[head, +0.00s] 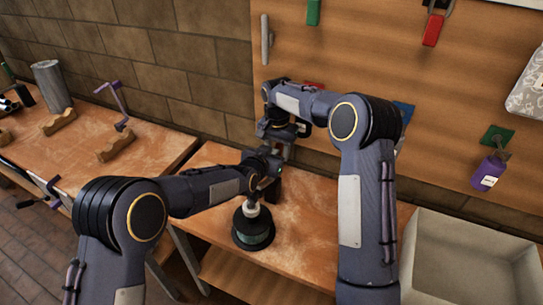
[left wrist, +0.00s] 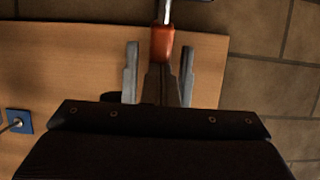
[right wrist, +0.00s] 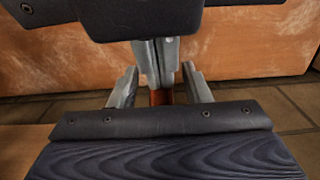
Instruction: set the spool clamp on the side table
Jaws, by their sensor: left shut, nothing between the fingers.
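No thing in view shows clearly as the spool clamp. A dark green round piece with a pale neck (head: 253,235) stands upright on the middle wooden table (head: 310,220), which may be the side table. My left gripper (head: 270,165) is above and a little behind it, shut and empty.
A left bench (head: 155,155) bears a grey cylinder (head: 52,87), wooden blocks (head: 117,147) and a purple-handled tool (head: 120,105). A pale open bin (head: 470,245) stands at the right. A tool board (head: 370,60) rises behind, with a purple bottle (head: 488,172) hanging.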

